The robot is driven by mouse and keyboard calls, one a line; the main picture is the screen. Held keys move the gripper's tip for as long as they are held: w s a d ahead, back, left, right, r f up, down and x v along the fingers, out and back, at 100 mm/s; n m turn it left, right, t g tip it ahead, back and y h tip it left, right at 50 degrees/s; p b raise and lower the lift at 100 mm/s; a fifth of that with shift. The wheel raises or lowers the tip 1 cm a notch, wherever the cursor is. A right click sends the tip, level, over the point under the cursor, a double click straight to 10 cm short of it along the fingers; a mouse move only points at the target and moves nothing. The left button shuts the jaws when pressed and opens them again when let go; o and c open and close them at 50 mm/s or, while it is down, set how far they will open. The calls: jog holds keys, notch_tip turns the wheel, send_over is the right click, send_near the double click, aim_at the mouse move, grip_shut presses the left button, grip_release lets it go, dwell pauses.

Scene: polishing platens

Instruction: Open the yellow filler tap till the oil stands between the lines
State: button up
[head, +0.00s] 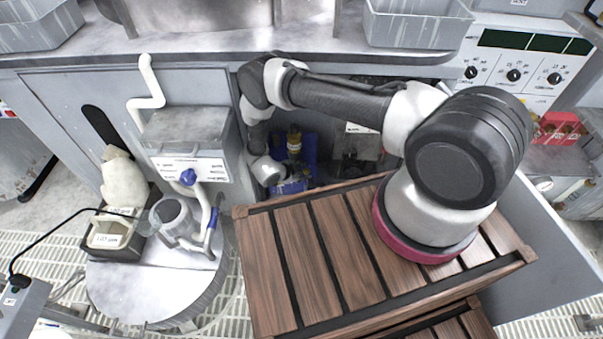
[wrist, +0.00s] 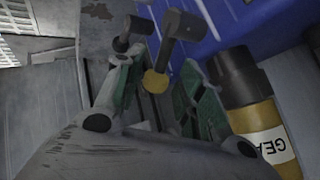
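My gripper (wrist: 160,74) is open in the wrist view, its green-padded fingers spread on either side of a small part with a round yellow end (wrist: 155,82). This yellow end looks like the filler tap, but I cannot be sure. A dark cylindrical head (wrist: 185,25) stands just above it on a dark stem. I cannot tell whether a finger touches any of these. In the head view my arm reaches into the recess under the bench, and my fingers are mostly hidden there. No oil level or pair of lines can be made out in either view.
A yellow bottle with a black cap and partly readable label (wrist: 257,112) stands close right of my fingers. A blue tray (wrist: 235,22) lies behind; it also shows in the head view (head: 309,150). The slatted wooden platform (head: 330,240) fills the front. A polishing unit (head: 185,135) stands left.

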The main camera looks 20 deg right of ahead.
notch_tip(320, 180, up, 10)
jog(key=shift+f, duration=0.25)
dwell(0.5)
